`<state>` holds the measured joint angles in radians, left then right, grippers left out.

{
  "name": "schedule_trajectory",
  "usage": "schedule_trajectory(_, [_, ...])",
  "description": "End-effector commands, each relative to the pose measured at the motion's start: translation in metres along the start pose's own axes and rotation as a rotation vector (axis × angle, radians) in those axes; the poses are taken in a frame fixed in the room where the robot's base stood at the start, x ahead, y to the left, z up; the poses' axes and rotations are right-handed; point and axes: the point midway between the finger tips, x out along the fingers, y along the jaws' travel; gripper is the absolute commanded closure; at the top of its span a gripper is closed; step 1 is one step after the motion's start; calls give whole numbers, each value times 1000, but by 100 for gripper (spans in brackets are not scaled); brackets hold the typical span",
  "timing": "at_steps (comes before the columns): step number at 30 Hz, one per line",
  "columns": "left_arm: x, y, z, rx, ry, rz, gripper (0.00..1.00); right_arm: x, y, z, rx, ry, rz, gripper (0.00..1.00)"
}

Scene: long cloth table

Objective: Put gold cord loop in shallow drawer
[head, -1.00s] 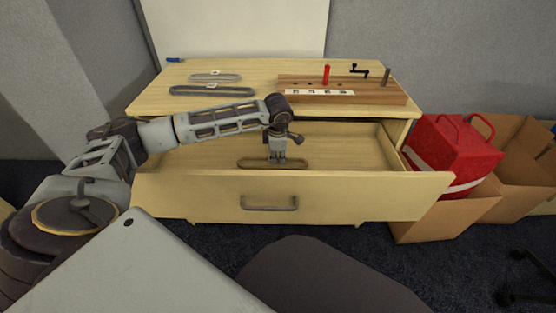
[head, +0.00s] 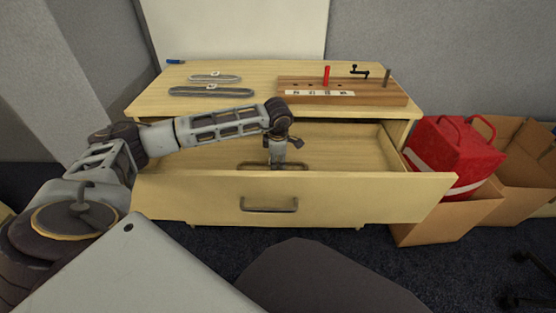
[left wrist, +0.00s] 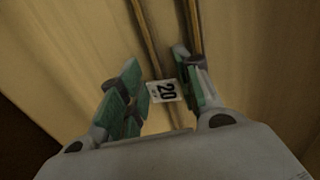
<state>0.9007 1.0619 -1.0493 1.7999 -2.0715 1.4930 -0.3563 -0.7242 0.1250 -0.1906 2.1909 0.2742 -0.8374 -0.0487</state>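The gold cord loop (head: 298,166) is a long, narrow, brownish-gold loop inside the open shallow drawer (head: 342,196), low behind the drawer's front panel. The panel's top edge hides part of it. In the left wrist view, two strands of the loop (left wrist: 149,35) run up between the fingers, and a white tag marked 20 (left wrist: 165,91) sits between the finger pads of my gripper (left wrist: 166,88). I cannot tell whether the loop touches the drawer floor. My right gripper is not in view.
A wooden block (head: 385,92) with a red peg and black hook stands at right. A red bag (head: 452,148) in a cardboard box stands beside the drawer. The drawer's right part is clear.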

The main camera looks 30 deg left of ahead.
Motion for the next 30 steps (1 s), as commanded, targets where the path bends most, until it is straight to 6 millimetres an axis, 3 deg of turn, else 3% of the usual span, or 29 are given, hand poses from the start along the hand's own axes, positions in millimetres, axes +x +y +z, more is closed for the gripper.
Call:
schedule_trajectory(14, [-8, 0, 0, 1, 0, 0, 66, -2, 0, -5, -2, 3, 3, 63])
schedule_trajectory(30, [-79, 1, 1, 1, -1, 0, 66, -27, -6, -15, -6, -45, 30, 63])
